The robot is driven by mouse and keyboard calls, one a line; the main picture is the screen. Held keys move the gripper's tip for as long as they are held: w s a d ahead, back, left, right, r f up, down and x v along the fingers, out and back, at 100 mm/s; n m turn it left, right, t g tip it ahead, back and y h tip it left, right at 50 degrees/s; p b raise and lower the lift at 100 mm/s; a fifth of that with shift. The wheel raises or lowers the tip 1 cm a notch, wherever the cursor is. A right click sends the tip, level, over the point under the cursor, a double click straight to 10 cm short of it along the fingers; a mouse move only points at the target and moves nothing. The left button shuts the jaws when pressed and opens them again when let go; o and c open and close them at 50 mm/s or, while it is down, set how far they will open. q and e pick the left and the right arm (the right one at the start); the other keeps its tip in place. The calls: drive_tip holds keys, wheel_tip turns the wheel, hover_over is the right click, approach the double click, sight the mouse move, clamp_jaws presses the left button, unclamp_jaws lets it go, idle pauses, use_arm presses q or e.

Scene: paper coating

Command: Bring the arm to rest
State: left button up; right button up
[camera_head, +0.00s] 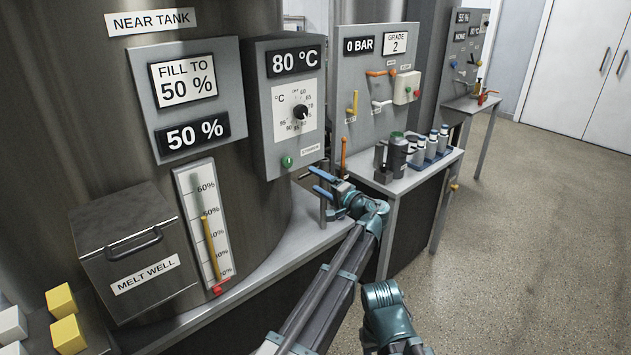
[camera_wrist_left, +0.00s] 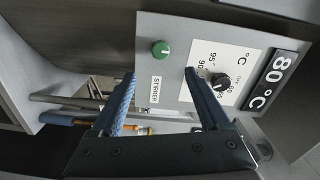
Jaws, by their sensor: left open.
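My left gripper (camera_head: 317,181) is open and empty in the head view, in front of the control box with the 80 °C display and above the grey ledge. In the left wrist view its two blue fingers (camera_wrist_left: 159,76) stand apart with nothing between them. Beyond them are the green stirrer button (camera_wrist_left: 161,48) and the black temperature knob (camera_wrist_left: 221,81). The fingers appear apart from the box. The green button also shows in the head view (camera_head: 287,161). My right gripper is not in view.
The near tank's panel (camera_head: 186,98) reads 50 %. The melt well (camera_head: 132,250) is closed, with yellow blocks (camera_head: 66,318) beside it. An orange-handled lever (camera_head: 343,155) and a grey-green container (camera_head: 397,155) stand right of my gripper. The floor (camera_head: 520,250) at right is clear.

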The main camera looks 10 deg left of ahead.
use_arm(q)
drive_tip(key=shift+s+a, duration=0.1)
drive_tip(key=s+a+f+n+g+h, duration=0.3)
drive_tip(key=s+a+f+g, duration=0.2)
drive_tip(key=s+a+f, duration=0.45)
drive_tip(key=s+d+f+n+g+h, duration=0.1)
drive_tip(key=s+f+g+h, duration=0.15)
drive_tip(key=s+f, duration=0.4)
drive_tip(key=s+d+f+n+g+h, duration=0.15)
drive_tip(key=s+f+h, duration=0.25)
drive_tip(key=s, duration=0.5)
drive_tip(key=s+d+f+g+h, duration=0.1)
drive_tip(key=s+d+f+h, duration=0.1)
drive_tip(key=s+d+h, duration=0.5)
drive_tip(key=s+d+r+m+g+y+p, duration=0.1)
drive_tip(key=s+d+r+m+y+p, duration=0.2)
drive_tip(key=s+d+r+p, duration=0.3)
drive_tip(key=s+d+m, duration=0.1)
drive_tip(key=d, duration=0.2)
drive_tip(key=shift+s+d+r, duration=0.15)
drive_tip(key=shift+d, duration=0.05)
